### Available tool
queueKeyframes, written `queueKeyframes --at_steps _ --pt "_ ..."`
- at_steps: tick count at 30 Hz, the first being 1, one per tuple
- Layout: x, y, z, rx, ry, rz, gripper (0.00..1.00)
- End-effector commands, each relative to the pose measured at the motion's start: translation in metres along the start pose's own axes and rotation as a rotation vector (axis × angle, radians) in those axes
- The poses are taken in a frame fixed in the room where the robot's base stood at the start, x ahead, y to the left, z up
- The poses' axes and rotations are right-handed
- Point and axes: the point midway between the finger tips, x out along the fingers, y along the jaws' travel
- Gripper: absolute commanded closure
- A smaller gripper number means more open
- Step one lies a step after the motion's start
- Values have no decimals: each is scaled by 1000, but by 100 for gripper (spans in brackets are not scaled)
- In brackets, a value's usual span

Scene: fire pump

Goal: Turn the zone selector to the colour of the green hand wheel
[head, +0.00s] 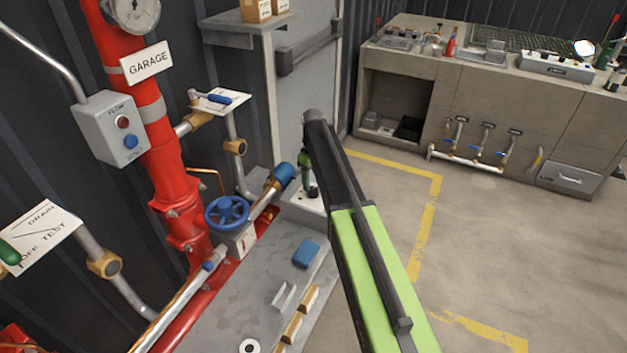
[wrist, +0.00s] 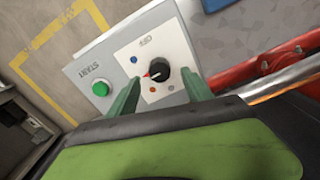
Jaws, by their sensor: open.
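The zone selector is a black knob (wrist: 155,74) with a red pointer on a white plate (wrist: 178,52) marked OFF. In the wrist view its pointer is towards the left. A blue dot (wrist: 133,59) and an orange dot (wrist: 153,90) show near it; I cannot tell whether the pointer meets a dot. My gripper (wrist: 162,88) is open, its green fingers either side of the knob's lower part; contact is unclear. The hand wheel in the head view (head: 228,212) is blue; I see no green hand wheel. My arm hides part of the selector box (head: 302,201).
A green START button (wrist: 100,89) is left of the plate. Red pipework (head: 175,190) and a grey FLOW box (head: 112,128) stand at the left. A green handle (head: 8,253) is on the drain plate. Open floor (head: 480,240) lies at the right.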

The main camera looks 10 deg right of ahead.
Motion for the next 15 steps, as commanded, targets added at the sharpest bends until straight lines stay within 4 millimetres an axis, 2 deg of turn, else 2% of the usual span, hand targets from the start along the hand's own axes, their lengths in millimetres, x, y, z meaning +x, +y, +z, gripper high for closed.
queueKeyframes --at_steps 1,3,12,15 --pt "-25 0 0 0 0 0 41" --pt "-42 0 0 0 0 0 41" --pt "-109 -1 1 0 -1 -1 41" --pt "-124 -1 1 0 -1 -1 41"
